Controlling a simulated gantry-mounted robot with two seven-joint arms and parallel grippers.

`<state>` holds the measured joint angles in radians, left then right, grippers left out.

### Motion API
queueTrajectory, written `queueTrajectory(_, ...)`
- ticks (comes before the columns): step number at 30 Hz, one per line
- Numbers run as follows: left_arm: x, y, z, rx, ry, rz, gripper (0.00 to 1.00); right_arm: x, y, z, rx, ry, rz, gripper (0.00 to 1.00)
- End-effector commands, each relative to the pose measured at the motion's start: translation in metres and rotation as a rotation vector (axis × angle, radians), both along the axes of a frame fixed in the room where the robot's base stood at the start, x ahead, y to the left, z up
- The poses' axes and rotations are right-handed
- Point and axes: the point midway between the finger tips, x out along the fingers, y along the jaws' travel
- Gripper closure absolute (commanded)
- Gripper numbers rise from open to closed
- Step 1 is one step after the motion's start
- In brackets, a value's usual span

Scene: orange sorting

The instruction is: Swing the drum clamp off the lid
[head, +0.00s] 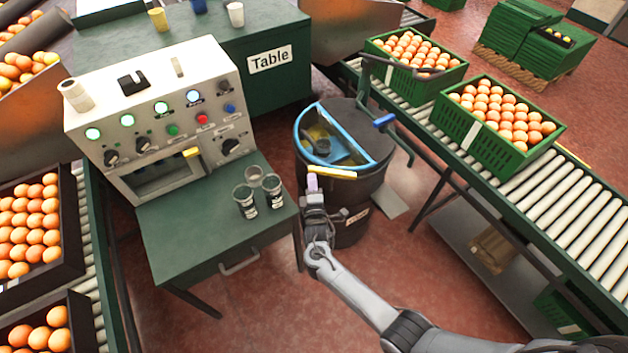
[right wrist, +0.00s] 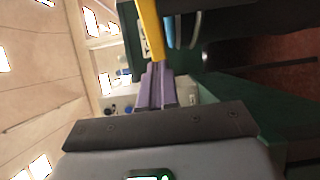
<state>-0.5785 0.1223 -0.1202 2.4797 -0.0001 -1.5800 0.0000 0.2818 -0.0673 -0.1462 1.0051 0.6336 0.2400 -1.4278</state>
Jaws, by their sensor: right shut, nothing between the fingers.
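The dark drum (head: 372,190) stands on the floor at the middle of the head view. Its top has a blue-rimmed half-round section (head: 336,168), with blue and yellowish shapes inside. A yellow bar (head: 333,172) lies along the front edge of the top; it also shows in the right wrist view (right wrist: 150,28). A dark bent lever with a blue grip (head: 384,120) is at the drum's back right; I cannot tell which part is the clamp. My right gripper (head: 313,184) is shut and empty by the yellow bar's left end; contact is unclear. Its purple fingertips (right wrist: 157,85) are together.
A roller conveyor (head: 560,200) with green orange crates (head: 478,130) runs along the right.

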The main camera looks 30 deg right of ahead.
Motion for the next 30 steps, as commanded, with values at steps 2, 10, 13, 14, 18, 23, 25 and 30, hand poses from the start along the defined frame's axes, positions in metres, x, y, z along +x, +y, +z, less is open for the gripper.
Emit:
queueTrajectory(2, 0.000, -0.001, 0.010, -0.005, 0.000, 0.003, 0.57, -0.008, 0.007, 0.002, 0.002, 0.004, 0.001, 1.00)
queueTrajectory(10, -0.001, -0.002, 0.026, -0.009, 0.002, 0.006, 0.57, -0.044, 0.041, 0.001, 0.004, 0.004, 0.001, 1.00)
queueTrajectory(13, -0.001, -0.002, 0.030, -0.008, 0.002, 0.006, 0.57, -0.058, 0.053, 0.000, 0.004, 0.003, 0.001, 1.00)
queueTrajectory(14, -0.001, -0.001, 0.031, -0.008, 0.002, 0.005, 0.57, -0.062, 0.057, 0.000, 0.004, 0.004, 0.001, 1.00)
queueTrajectory(18, -0.001, -0.001, 0.035, -0.007, 0.001, 0.004, 0.57, -0.076, 0.070, 0.000, 0.003, 0.002, 0.001, 1.00)
queueTrajectory(23, -0.001, 0.000, 0.036, 0.001, 0.001, -0.001, 0.57, -0.085, 0.078, -0.001, 0.003, 0.002, 0.001, 1.00)
queueTrajectory(25, -0.001, 0.001, 0.036, 0.004, 0.001, -0.002, 0.57, -0.088, 0.080, -0.002, 0.003, 0.004, 0.001, 1.00)
queueTrajectory(30, -0.001, 0.001, 0.037, 0.006, 0.001, -0.003, 0.57, -0.106, 0.079, -0.021, -0.002, 0.039, 0.001, 1.00)
